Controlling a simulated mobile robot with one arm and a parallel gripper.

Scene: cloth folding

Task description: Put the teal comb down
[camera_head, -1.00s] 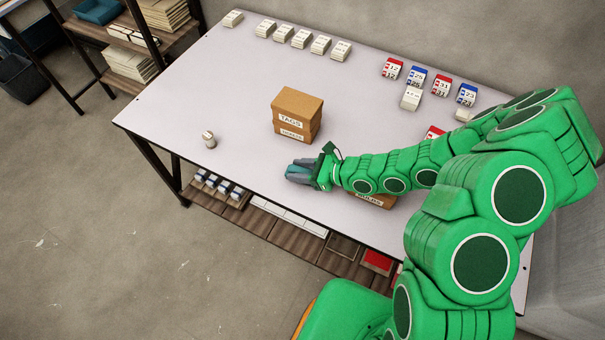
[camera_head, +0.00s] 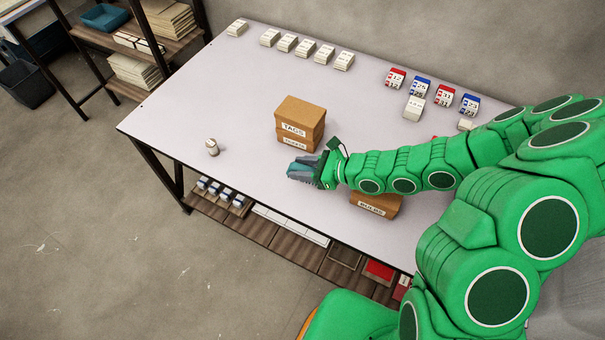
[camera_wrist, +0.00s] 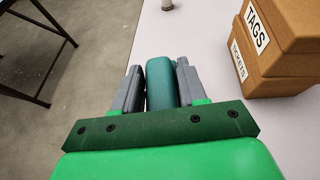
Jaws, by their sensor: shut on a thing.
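My gripper (camera_head: 304,170) is over the near part of the white table (camera_head: 235,95), just left of my arm's end and in front of the TAGS box. In the wrist view the two grey fingers (camera_wrist: 154,88) are shut on a rounded teal thing, the teal comb (camera_wrist: 163,84). A dark strip shows between the comb and the left finger. The comb's teeth cannot be made out. In the head view the comb is mostly hidden by the fingers. I cannot tell how high it is above the table.
Two stacked brown boxes (camera_head: 300,122), labelled TAGS and TICKETS, stand just behind my gripper. Another brown box (camera_head: 376,204) lies under my arm. A small pale object (camera_head: 212,147) stands to the left. Paper stacks (camera_head: 306,49) line the back.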

